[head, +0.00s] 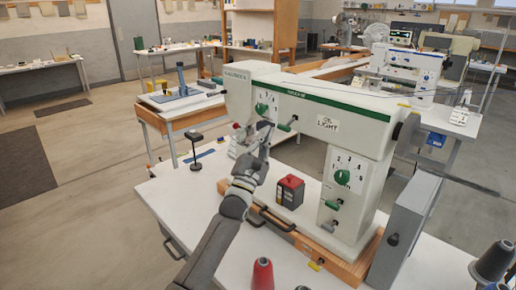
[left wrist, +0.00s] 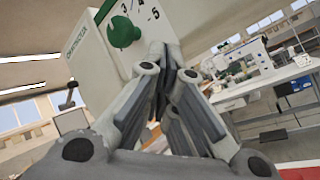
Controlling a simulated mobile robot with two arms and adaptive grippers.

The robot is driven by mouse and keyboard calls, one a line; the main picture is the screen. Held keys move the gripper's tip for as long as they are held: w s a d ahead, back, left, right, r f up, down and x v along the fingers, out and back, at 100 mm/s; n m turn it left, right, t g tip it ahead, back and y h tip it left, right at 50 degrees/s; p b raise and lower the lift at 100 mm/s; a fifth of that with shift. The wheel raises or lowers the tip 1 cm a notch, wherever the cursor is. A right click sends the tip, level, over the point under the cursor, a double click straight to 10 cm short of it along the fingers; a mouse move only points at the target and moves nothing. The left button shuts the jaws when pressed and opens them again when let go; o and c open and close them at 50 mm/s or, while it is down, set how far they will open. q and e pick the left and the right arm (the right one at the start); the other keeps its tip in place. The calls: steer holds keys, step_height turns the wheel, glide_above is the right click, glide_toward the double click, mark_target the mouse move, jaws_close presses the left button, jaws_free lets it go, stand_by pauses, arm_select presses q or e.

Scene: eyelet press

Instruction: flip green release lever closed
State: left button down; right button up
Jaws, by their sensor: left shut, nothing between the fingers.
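The cream press (head: 300,95) stands on the white table, with a dark green stripe along its arm. A small green lever (head: 285,127) sticks out from the lower front of that arm. A green dial knob (head: 261,108) sits to its left, and fills part of the left wrist view (left wrist: 124,32). More green handles (head: 332,205) are on the column, and I cannot tell which one is the release lever. My left gripper (head: 264,127) is shut and empty, fingers pointing up, just below the dial knob and left of the small lever. I cannot tell whether it touches the press.
A red and black box (head: 290,191) stands near the wooden base (head: 325,257). A red spool (head: 263,273) and a dark thread cone (head: 494,262) are at the front edge. A grey control box (head: 405,235) is on the right. A small black stand (head: 195,150) is on the left.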

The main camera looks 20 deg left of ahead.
mark_target(289, 123)
arm_select(q)
steer(key=shift+w+d+r+p, duration=0.15)
steer(key=shift+d+r+p, duration=0.2)
steer(key=shift+r, duration=0.15)
steer(key=shift+s+d+r+p, duration=0.3)
steer(key=shift+s+d, duration=0.2)
steer(key=shift+s, duration=0.1)
steer(key=shift+s+d+r+p, duration=0.2)
steer(key=shift+s+d+p, duration=0.1)
steer(key=shift+s+d, duration=0.25)
arm_select(e)
steer(key=shift+s+r, duration=0.25)
steer(key=shift+r, duration=0.3)
steer(key=shift+s+r, duration=0.25)
steer(key=shift+r, duration=0.3)
arm_select(q)
steer(key=shift+a, duration=0.1)
